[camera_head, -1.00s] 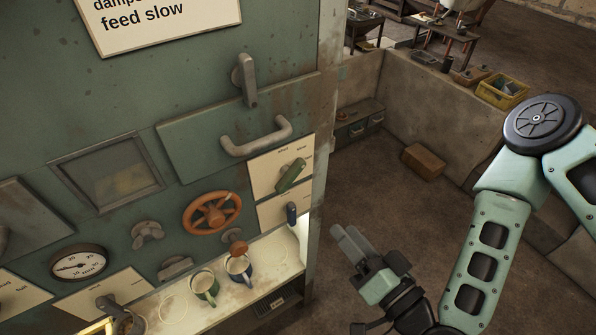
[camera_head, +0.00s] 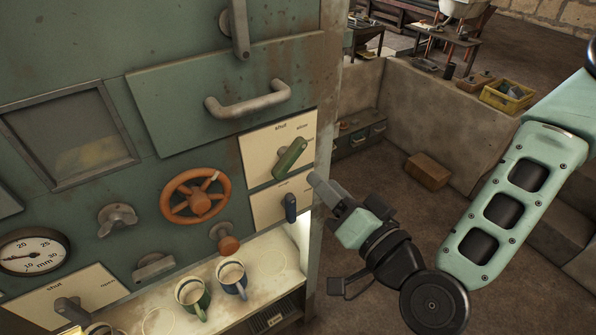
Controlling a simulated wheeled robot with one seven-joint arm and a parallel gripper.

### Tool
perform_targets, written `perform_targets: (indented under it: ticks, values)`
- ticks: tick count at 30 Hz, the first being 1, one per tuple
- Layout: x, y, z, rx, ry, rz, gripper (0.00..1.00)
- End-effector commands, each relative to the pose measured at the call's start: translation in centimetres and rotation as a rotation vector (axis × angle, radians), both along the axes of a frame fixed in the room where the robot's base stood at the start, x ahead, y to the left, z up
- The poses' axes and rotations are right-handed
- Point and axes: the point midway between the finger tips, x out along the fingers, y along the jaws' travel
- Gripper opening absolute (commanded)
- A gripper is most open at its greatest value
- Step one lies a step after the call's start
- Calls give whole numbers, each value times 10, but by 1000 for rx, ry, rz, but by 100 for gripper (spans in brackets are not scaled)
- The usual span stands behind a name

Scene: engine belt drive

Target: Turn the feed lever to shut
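A green lever (camera_head: 289,158) sits on a cream plate (camera_head: 262,150) marked "shut" at its top left; the other marking is hard to read. The lever is tilted, its upper end to the right. Below it, a dark blue lever (camera_head: 290,207) hangs down on a second cream plate. A grey lever (camera_head: 72,311) is on another plate marked "shut" at lower left. I cannot tell from the labels which is the feed lever. My gripper (camera_head: 320,184) is right of the green and blue levers, near the cabinet's edge, apart from them. Its fingers look close together, holding nothing visible.
A grey pull handle (camera_head: 248,104) is above the green lever. An orange handwheel (camera_head: 195,196) and an orange-brown knob (camera_head: 228,243) are to its left. Open floor lies right of the cabinet.

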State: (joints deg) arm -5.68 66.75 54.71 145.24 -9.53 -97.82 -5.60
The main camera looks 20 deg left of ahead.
Motion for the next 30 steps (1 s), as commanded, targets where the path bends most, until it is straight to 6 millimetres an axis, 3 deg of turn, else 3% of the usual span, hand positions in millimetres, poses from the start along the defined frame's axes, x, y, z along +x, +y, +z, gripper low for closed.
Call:
perform_targets:
  ticks: [9,11,21,30]
  values:
    - [2,5,-6,-2,-4,7,40]
    - [8,13,3,-2,-1,6,40]
    - [46,57,3,-2,0,7,40]
    - [58,71,0,-4,-1,8,40]
